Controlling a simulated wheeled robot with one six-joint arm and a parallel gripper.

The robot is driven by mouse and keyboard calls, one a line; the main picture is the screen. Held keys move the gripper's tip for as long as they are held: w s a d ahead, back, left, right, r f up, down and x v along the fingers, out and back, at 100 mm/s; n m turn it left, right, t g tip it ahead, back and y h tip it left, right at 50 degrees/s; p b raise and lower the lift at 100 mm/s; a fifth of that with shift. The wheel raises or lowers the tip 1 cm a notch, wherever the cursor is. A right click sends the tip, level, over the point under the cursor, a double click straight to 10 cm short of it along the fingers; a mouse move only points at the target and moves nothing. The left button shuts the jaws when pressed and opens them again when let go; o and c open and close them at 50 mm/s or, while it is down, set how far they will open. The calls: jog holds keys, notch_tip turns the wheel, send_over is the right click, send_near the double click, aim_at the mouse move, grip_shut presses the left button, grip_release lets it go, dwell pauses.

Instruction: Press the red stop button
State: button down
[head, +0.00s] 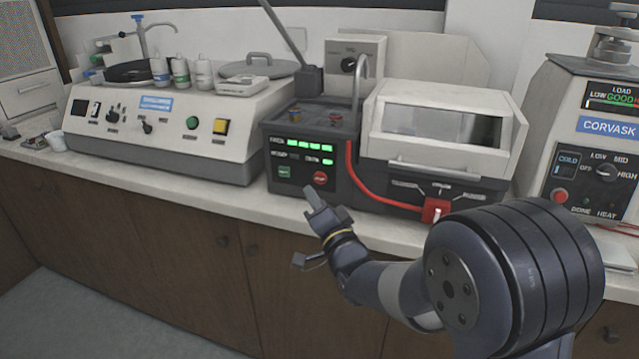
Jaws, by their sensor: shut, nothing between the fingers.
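My gripper (312,192) is shut and empty. Its fingertips show just below and slightly left of the red button. A gap in depth or contact with the panel cannot be told from this view. The green display bars (310,146) on the panel are lit.
A red cable (357,182) runs from the unit to a red plug (435,209) on the lidded machine (437,125) at right. A grinder-polisher (160,128) stands left. The mounting press (590,150) at far right has another red button (560,196). The counter's front edge lies below.

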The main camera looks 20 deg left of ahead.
jog(key=shift+s+b, duration=0.3)
jog(key=shift+s, duration=0.65)
jog(key=w+p, duration=0.1)
jog(key=p, duration=0.1)
jog(key=w+p, duration=0.1)
jog(key=p, duration=0.1)
jog(key=shift+r, duration=0.25)
jog(key=shift+p, duration=0.95)
jog(key=shift+s+a+f+b, duration=0.15)
jog(key=shift+s+b, duration=0.6)
jog(key=shift+s, duration=0.75)
jog(key=shift+s+a+f+b, duration=0.1)
jog(key=shift+s+b, duration=0.6)
jog(key=shift+s, duration=0.75)
jog(key=shift+w, duration=0.1)
